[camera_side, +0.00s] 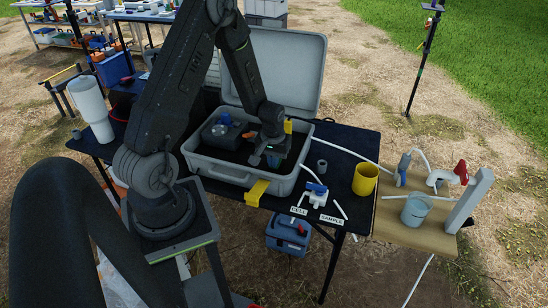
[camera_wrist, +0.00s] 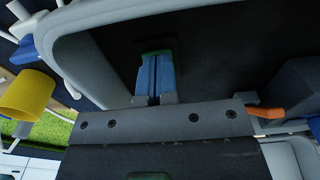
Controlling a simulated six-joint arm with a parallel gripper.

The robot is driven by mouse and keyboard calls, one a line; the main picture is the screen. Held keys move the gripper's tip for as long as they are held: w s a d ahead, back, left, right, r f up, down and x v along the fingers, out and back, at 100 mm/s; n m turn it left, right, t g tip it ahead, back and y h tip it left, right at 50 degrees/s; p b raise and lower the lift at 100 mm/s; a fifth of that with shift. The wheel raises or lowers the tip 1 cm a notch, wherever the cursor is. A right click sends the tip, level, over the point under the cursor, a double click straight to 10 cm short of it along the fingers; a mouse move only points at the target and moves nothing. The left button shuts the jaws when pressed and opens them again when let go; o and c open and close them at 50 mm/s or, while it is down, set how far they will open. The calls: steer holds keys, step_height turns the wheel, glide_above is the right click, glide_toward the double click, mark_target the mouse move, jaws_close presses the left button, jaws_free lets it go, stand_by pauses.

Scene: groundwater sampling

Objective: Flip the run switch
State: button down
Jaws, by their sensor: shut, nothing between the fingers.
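The open grey case (camera_side: 222,172) stands on the dark table. Inside it is a dark instrument box (camera_side: 218,135) with a blue knob (camera_side: 226,118) on top. A small orange lever (camera_side: 247,134) shows at the box's right side; it may be the run switch, but I cannot tell its position. It also shows in the wrist view (camera_wrist: 266,112), right of my gripper's body. My gripper (camera_side: 271,160) is inside the case's right part, right of the box and apart from the lever. Its blue fingers (camera_wrist: 155,75) are together and empty, pointing toward the dark case interior.
A yellow cup (camera_side: 365,179) and a blue-handled valve (camera_side: 316,190) with white tubes stand right of the case. A yellow latch (camera_side: 257,192) sticks out at the case front. The raised lid (camera_side: 290,70) stands behind. A wooden board (camera_side: 400,228) holds a clear beaker (camera_side: 416,209).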

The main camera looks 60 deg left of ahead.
steer(key=shift+s+d+f, duration=0.25)
steer(key=shift+f, duration=0.3)
steer(key=shift+w+a+r, duration=0.2)
steer(key=shift+w+a, duration=0.4)
steer(key=shift+w, duration=0.05)
steer(key=shift+a, duration=0.1)
steer(key=shift+r, duration=0.15)
step_height(320, 180, up, 14)
steer(key=shift+s+d+r, duration=0.25)
steer(key=shift+s+d, duration=0.1)
steer(key=shift+d, duration=0.05)
